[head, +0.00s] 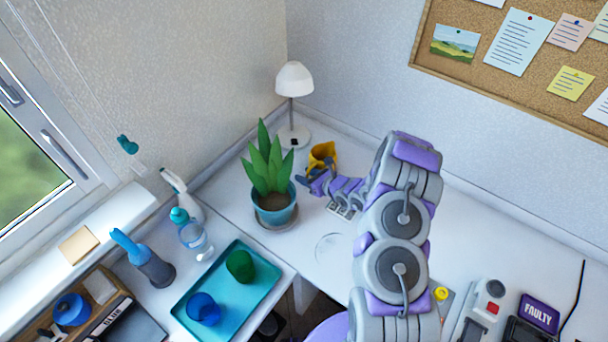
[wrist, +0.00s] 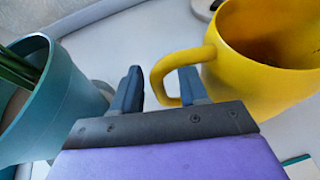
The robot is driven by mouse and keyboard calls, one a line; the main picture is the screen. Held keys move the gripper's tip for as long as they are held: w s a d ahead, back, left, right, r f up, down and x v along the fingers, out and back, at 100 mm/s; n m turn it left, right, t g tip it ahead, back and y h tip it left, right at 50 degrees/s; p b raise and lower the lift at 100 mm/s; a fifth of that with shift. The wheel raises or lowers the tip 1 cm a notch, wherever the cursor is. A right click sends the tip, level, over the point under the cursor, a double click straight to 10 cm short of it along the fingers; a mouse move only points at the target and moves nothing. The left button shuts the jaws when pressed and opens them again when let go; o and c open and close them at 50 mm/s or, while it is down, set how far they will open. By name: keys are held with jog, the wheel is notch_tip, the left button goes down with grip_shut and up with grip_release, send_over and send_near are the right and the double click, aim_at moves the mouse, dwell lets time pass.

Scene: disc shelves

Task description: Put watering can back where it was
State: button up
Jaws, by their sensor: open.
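The yellow watering can (head: 322,154) stands on the white desk at the back, just right of the potted plant. In the wrist view the can (wrist: 270,75) fills the upper right, and its handle loop (wrist: 160,75) curves toward my gripper. My gripper (wrist: 160,86) is open, and the outer part of the handle shows between its two fingers. The right finger overlaps the handle in the picture; I cannot tell whether they touch. In the head view my gripper (head: 308,181) is beside the can, partly hidden by its own wrist.
The teal plant pot (head: 276,212) is close to the left finger. A white lamp (head: 295,82) stands behind. A faint round outline (head: 330,248) marks the desk in front. A teal tray (head: 228,290) with two cups lies left. Devices (head: 483,310) sit front right.

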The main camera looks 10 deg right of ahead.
jog(key=p+v, duration=0.2)
jog(key=v, duration=0.9)
